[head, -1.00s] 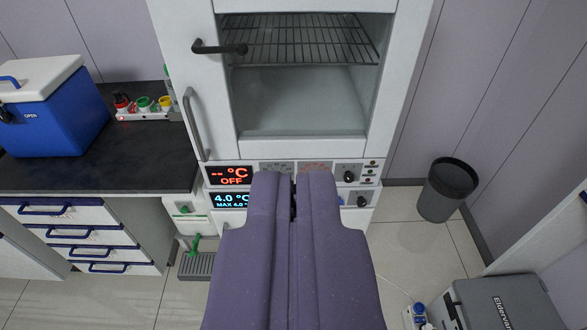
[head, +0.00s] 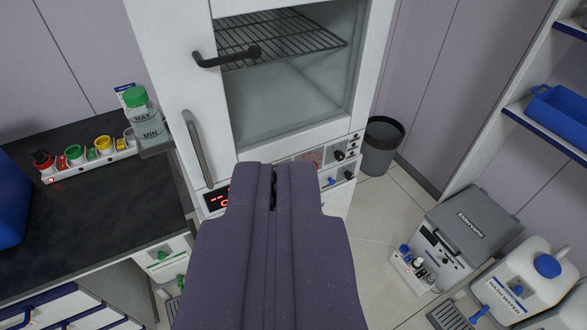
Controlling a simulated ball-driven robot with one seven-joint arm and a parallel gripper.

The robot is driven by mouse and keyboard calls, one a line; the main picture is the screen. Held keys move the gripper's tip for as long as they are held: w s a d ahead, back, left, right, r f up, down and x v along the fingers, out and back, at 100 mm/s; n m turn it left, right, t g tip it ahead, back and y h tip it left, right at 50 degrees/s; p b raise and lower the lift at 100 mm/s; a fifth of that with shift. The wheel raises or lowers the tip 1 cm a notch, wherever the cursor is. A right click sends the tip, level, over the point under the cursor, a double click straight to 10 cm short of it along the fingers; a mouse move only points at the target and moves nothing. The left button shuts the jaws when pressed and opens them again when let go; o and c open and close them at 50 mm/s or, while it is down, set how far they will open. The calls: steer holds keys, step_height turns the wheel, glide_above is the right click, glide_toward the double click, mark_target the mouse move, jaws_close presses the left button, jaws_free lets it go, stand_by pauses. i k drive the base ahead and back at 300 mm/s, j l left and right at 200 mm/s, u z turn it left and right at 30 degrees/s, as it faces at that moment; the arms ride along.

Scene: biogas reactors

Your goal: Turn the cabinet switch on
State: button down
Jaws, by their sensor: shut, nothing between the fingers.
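The white cabinet (head: 185,80) stands in the upper middle, with a glass door and a wire shelf inside. Its control panel runs below the door. A black knob (head: 339,155) is on the upper row, and a second black knob (head: 348,175) is below it; I cannot tell which one is the switch. A red display (head: 217,197) is partly hidden by my gripper and unreadable now. My gripper (head: 272,168) is shut and empty, in front of the panel's middle, left of both knobs. It hides the middle of the panel.
A dark counter (head: 75,215) with coloured caps (head: 75,154) and a green-capped bottle (head: 146,115) is at left. A grey bin (head: 381,145) is right of the cabinet. A grey box (head: 470,220) and a white canister (head: 530,275) stand lower right. Floor lies between cabinet and box.

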mark_target(339, 156)
steer(key=j+z, duration=0.15)
steer(key=j, duration=0.15)
steer(key=i+l+z, duration=0.1)
steer(key=i, duration=0.4)
steer(key=i+l+z, duration=0.1)
steer(key=i+l, duration=0.15)
steer(key=i, duration=0.25)
